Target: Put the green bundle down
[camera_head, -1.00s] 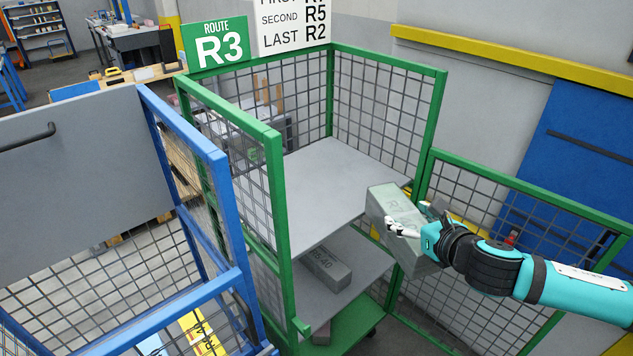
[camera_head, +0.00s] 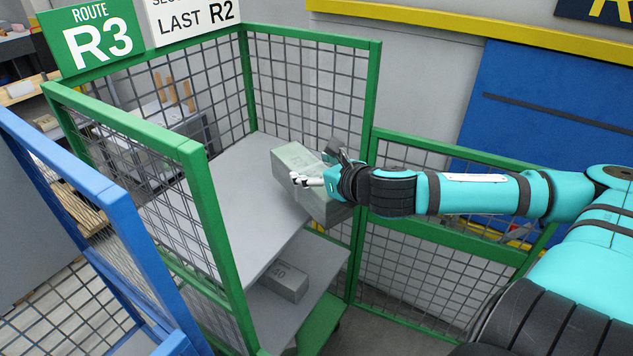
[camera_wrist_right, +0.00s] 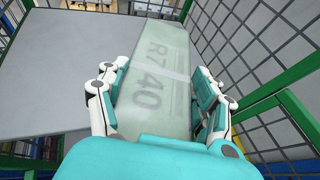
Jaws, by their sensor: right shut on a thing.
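The green bundle (camera_head: 298,160) is a pale green wrapped block at the right, open side of the upper shelf (camera_head: 245,190) of the green R3 cart. It also shows in the right wrist view (camera_wrist_right: 158,65), with "R7" and "40" printed on it. My right gripper (camera_head: 318,180) is shut on the bundle, with its fingers (camera_wrist_right: 160,95) on either side of it. Part of the bundle is over the shelf and its near end sticks out past the shelf edge. I cannot tell whether its underside touches the shelf. My left gripper is not in view.
A grey bundle (camera_head: 285,281) lies on the lower shelf. Green mesh sides (camera_head: 200,215) and a mesh back (camera_head: 310,85) enclose the cart. A blue cart (camera_head: 120,215) stands at the left. A green mesh panel (camera_head: 420,270) stands at the right. The upper shelf is otherwise clear.

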